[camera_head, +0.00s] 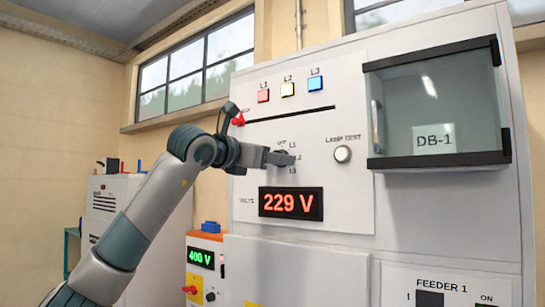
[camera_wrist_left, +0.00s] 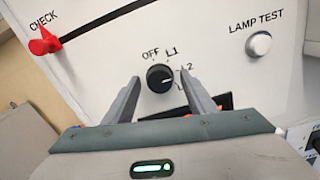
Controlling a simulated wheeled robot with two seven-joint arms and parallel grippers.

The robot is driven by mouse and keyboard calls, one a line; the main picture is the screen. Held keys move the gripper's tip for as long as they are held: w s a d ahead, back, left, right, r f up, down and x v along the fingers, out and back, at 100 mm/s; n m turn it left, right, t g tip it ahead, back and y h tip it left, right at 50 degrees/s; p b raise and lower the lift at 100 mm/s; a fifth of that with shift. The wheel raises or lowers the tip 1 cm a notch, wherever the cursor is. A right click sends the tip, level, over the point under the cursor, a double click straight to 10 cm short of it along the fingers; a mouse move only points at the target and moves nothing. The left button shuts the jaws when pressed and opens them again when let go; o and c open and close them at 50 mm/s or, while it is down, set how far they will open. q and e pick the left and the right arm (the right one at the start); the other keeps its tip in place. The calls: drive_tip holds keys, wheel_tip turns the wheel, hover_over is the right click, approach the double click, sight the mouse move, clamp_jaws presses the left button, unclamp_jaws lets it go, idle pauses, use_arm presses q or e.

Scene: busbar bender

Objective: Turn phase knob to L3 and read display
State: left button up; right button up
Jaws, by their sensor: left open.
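The black phase knob (camera_wrist_left: 159,78) sits on the white panel, with OFF, L1, L2 and a part-hidden L3 label around it. Its light mark points to the right side; I cannot tell whether at L2 or L3. In the left wrist view, my left gripper (camera_wrist_left: 161,88) is open, with one finger on each side of the knob; contact cannot be told. In the head view, my left gripper (camera_head: 283,158) is in front of the knob and mostly hides it. The volts display (camera_head: 291,204) below reads 229 V in red. My right gripper is not in view.
The lamp test button (camera_head: 343,154) is right of the knob. A red check lever (camera_wrist_left: 43,41) is at the slot's left end. A glass-fronted DB-1 box (camera_head: 435,110) juts out at right. A green display reads 400 V (camera_head: 201,258).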

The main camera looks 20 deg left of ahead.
use_arm(q)
drive_tip(key=shift+c, duration=0.6)
drive_tip(key=c, duration=0.9)
drive_tip(key=shift+m, duration=0.3)
drive_tip(key=m+b, duration=0.2)
drive_tip(key=m, duration=0.6)
drive_tip(key=shift+m, duration=0.3)
drive_tip(key=o, duration=1)
